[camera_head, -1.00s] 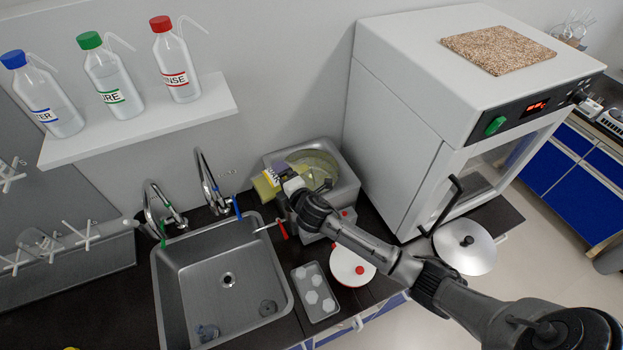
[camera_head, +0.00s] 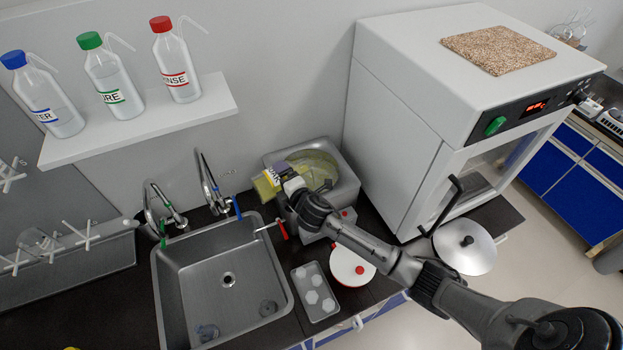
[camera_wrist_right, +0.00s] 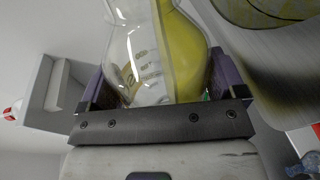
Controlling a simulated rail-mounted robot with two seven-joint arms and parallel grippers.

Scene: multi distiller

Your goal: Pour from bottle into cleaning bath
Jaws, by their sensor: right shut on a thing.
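My right gripper (camera_head: 275,181) is shut on a clear glass bottle (camera_head: 264,187) beside the left rim of the cleaning bath. In the right wrist view the bottle (camera_wrist_right: 150,50) sits between the purple fingers of my right gripper (camera_wrist_right: 160,80). Yellow liquid lies on one side of the bottle, so it is tilted. The cleaning bath (camera_head: 347,190) is a metal tub with a round opening and yellowish contents. Its metal side (camera_wrist_right: 265,75) shows at the right of the wrist view. The bottle's mouth is not clearly visible, and I see no stream. My left gripper is out of view.
A sink (camera_head: 190,290) with taps (camera_head: 208,180) is left of the bath. A tray (camera_head: 316,291) and a round white lid (camera_head: 351,267) lie in front. A large white oven (camera_head: 395,150) stands close on the right. Wash bottles (camera_head: 112,85) stand on the shelf above.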

